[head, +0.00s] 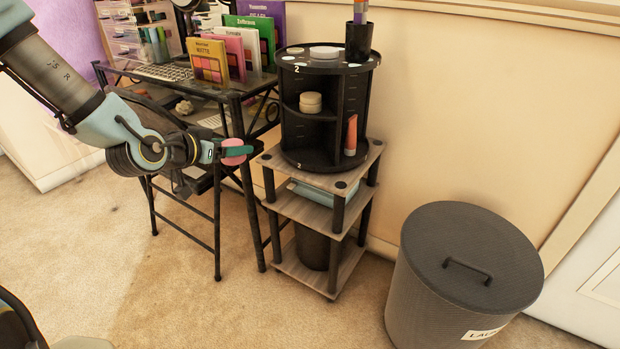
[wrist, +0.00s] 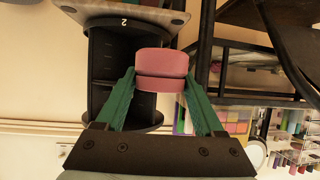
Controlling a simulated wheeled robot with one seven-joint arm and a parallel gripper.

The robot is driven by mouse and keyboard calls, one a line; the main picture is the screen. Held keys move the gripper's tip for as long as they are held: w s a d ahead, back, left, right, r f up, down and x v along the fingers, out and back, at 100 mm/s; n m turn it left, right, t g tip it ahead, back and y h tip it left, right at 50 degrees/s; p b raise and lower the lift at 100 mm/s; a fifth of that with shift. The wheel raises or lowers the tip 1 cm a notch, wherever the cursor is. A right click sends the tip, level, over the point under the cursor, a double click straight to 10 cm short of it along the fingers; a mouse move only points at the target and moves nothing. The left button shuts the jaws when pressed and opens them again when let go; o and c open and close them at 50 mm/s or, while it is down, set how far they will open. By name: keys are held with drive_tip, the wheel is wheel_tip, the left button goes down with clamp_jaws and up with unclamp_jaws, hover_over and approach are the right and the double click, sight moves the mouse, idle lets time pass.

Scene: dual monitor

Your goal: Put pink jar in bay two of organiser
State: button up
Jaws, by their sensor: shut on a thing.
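The pink jar (wrist: 161,68) is a short cylinder with a dark seam round it, gripped between the two green fingers in the wrist view. My gripper (head: 234,151) is shut on the jar in the head view, left of the organiser and apart from it; the pink jar (head: 238,160) shows partly behind a finger. The organiser (head: 325,160) is a black round tower with open bays, on a small side table. Labels "2" show on its upper and lower rims. One bay holds cream jars (head: 310,102), another a coral tube (head: 351,134). In the wrist view the organiser (wrist: 105,75) is upside down behind the jar.
The wooden-topped side table (head: 362,170) has lower shelves. A black desk (head: 235,112) with a keyboard and colourful palettes stands left of it. Small lids and a black cup (head: 358,42) sit on the organiser's top. A grey lidded bin (head: 455,270) stands at the right.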

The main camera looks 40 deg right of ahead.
drive_tip(key=s+d+f+m+g+b, duration=0.2)
drive_tip(key=s+d+m+g+b, duration=0.15)
drive_tip(key=s, duration=0.25)
drive_tip(key=b, duration=0.3)
hover_over(310, 157)
drive_tip(key=shift+s+a+f+n+t+h+b, duration=0.1)
drive_tip(key=shift+f+n+t+h+b, duration=0.1)
drive_tip(key=shift+f, duration=0.35)
drive_tip(key=shift+s+a+f+n+t+h+b, duration=0.1)
drive_tip(key=shift+f+n+h, duration=0.1)
drive_tip(key=shift+f, duration=0.35)
wheel_tip(310, 157, down, 4)
drive_tip(key=shift+f+b, duration=0.15)
drive_tip(key=shift+b, duration=0.4)
drive_tip(key=shift+w+d+f, duration=0.1)
drive_tip(key=shift+d+f, duration=0.05)
drive_tip(key=shift+f, duration=0.1)
drive_tip(key=shift+r, duration=0.15)
drive_tip(key=shift+f, duration=0.2)
drive_tip(key=o, duration=1.1)
